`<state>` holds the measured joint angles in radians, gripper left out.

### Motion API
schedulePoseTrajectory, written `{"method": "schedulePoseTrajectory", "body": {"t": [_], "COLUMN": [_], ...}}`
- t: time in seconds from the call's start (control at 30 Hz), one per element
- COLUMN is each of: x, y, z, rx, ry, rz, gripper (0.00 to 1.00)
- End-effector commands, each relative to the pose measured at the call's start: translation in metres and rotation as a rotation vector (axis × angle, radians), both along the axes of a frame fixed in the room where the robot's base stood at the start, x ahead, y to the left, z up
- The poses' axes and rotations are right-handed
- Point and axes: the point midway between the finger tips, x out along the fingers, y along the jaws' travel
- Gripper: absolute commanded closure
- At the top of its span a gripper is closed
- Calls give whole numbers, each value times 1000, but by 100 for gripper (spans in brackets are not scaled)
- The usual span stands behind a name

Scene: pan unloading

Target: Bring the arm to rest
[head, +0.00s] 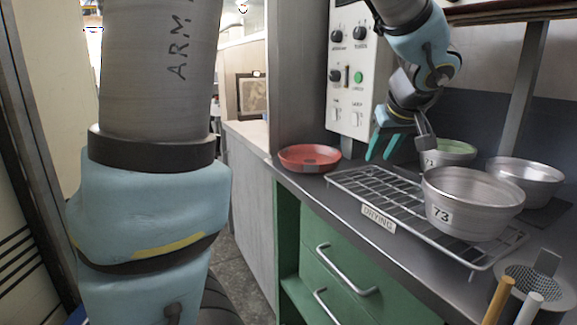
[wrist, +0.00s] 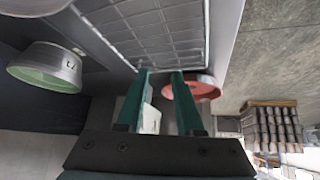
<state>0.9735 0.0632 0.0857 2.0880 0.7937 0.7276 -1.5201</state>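My gripper (head: 386,146) hangs above the back left part of the drying rack in the head view, its teal fingers pointing down and left. In the wrist view my gripper (wrist: 160,74) has its two fingers apart with nothing held between them. A grey metal pan labelled 73 (head: 470,200) stands upright on the right part of the wire drying rack (head: 355,190), apart from my gripper. The rack also shows in the wrist view (wrist: 165,35), with bare wires.
A red pan (head: 309,157) sits on the counter left of the rack. A green-lined pan (head: 450,150) and a plain grey pan (head: 526,178) stand behind it. A wall control panel (head: 350,80) is close behind my gripper. A mesh utensil holder (head: 535,285) stands front right.

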Motion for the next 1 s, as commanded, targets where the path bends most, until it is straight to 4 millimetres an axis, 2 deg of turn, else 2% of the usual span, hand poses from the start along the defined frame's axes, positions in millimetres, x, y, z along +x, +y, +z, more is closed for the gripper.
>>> {"method": "schedulePoseTrajectory", "body": {"t": [0.27,0.4,0.5,0.6,0.7,0.8,1.0], "x": [1,-14,-30,-47,-62,-72,-78], "y": [90,151,191,221,243,256,262], "z": [-34,-55,-67,-76,-82,-86,-89], "rx": [98,114,103,81,61,46,40], "ry": [199,335,414,465,491,504,509], "rz": [-33,-72,-106,-134,-155,-170,-181], "gripper": [64,64,64,64,64,64,64]}}
